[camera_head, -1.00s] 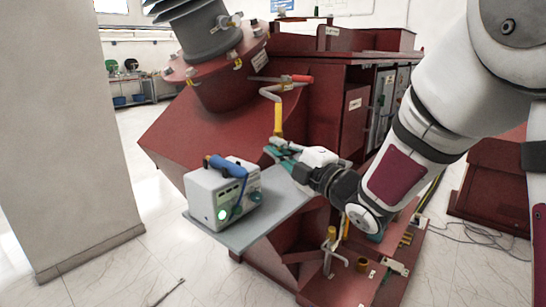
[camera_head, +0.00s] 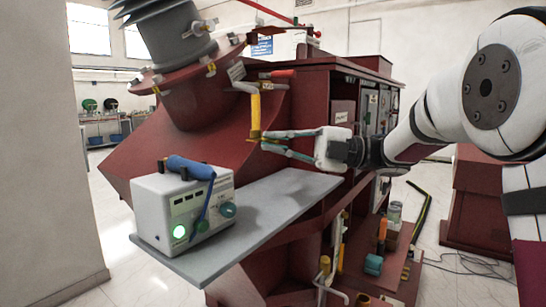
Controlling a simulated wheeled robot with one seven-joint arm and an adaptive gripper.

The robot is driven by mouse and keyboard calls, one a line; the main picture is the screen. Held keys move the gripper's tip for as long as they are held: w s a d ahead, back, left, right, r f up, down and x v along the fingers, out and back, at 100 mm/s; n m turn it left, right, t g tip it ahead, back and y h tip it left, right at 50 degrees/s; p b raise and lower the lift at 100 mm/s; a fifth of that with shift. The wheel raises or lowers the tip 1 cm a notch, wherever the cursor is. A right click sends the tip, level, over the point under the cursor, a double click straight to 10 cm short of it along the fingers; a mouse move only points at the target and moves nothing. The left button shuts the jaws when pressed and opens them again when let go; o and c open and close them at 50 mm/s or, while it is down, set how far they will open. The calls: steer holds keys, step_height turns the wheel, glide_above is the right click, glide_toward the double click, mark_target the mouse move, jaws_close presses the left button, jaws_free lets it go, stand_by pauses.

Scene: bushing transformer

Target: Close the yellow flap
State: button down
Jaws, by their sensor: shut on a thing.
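A yellow flap (camera_head: 255,112) hangs upright on the front of the dark red transformer (camera_head: 304,100), below a pale bent rod with a red-tipped handle (camera_head: 278,74). My gripper (camera_head: 262,140) reaches in from the right, with its fingers level and pointing left. The fingertips are closed at the flap's lower end, one finger above the other. The exact contact is small and partly hidden by the fingers.
A grey shelf (camera_head: 285,205) juts out below my gripper and carries a white instrument box (camera_head: 165,213) with a blue-handled tool (camera_head: 190,168) on top. Pipes and yellow fittings (camera_head: 324,265) stand lower right. A pale pillar (camera_head: 35,150) is at the left.

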steer(key=shift+w+d+n+g+b, duration=0.1)
steer(key=shift+w+n+g+b, duration=0.1)
steer(key=shift+n+g+b, duration=0.3)
steer(key=shift+w+n+g+b, duration=0.1)
steer(key=shift+w+n+g, duration=0.1)
steer(key=shift+g, duration=0.5)
steer(key=c, duration=1.7)
jaws_free()
steer(key=d, duration=0.4)
steer(key=w+d+f, duration=0.1)
steer(key=d, duration=0.6)
steer(key=shift+w+d+f, duration=0.25)
steer(key=shift+d+f, duration=0.1)
